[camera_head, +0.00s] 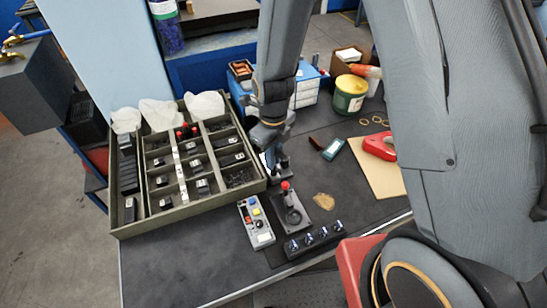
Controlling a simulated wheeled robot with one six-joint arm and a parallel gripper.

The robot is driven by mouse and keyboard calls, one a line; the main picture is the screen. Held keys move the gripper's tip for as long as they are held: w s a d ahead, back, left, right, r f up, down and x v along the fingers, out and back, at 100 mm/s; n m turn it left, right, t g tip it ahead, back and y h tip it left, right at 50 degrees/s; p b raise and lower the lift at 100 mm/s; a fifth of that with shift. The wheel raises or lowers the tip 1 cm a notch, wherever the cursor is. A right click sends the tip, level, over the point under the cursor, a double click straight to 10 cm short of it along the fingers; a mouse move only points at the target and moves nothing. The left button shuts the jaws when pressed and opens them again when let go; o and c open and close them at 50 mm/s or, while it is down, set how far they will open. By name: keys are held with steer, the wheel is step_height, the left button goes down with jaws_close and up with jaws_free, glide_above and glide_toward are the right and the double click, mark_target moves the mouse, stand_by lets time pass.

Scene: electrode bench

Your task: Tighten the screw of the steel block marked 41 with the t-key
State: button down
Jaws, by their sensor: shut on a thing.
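My gripper (277,173) points down just right of the tray's right edge, above the dark bench. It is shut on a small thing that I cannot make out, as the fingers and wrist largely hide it. Small dark blocks with pale tops, such as one block (203,186), sit in the tray's compartments. Their markings are too small to read, so I cannot tell which is 41. I cannot pick out the t-key for sure. A red-knobbed black fixture (291,214) stands just below my gripper in the picture.
The olive compartment tray (190,221) fills the bench's left side. A grey button box (256,224) and a black rail with several silver knobs (315,238) lie near the front. The front-left bench is clear.

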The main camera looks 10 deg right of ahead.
steer(key=shift+r+p, duration=0.8)
steer(key=shift+r, duration=0.2)
steer(key=shift+r, duration=0.1)
